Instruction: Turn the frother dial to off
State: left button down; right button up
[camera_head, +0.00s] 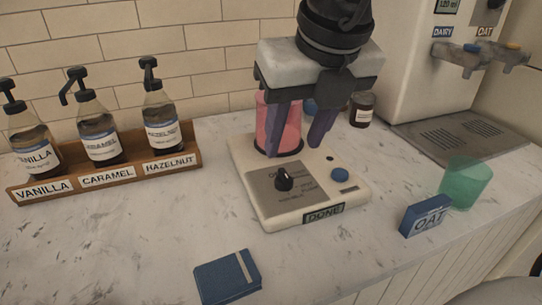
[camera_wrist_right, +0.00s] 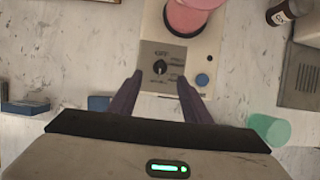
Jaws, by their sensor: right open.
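The frother (camera_head: 320,204) is a cream base on the counter with a grey control panel and a black dial (camera_head: 284,180). A light mark shows on the dial's upper side; the printed settings are too small to read surely. A pink pitcher (camera_head: 264,118) stands on the back of the base, partly hidden by my gripper. My right gripper (camera_head: 295,143) is open and empty, above the frother. In the right wrist view the dial (camera_wrist_right: 159,67) lies just beyond and between the two fingertips (camera_wrist_right: 159,79), with no contact visible. My left gripper is out of view.
A blue button (camera_head: 340,174) and a "DONE" label (camera_head: 323,214) are on the base. A blue OAT box (camera_head: 426,216) and green cup (camera_head: 466,184) stand right. A blue box (camera_head: 228,275) lies in front. A syrup rack (camera_head: 110,176) stands left, a milk dispenser (camera_head: 410,70) back right.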

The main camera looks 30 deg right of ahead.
aim_at(285, 174)
jog(key=x, duration=0.9)
jog(key=shift+s+f, duration=0.1)
jog(key=shift+s, duration=0.05)
jog(key=c, duration=1)
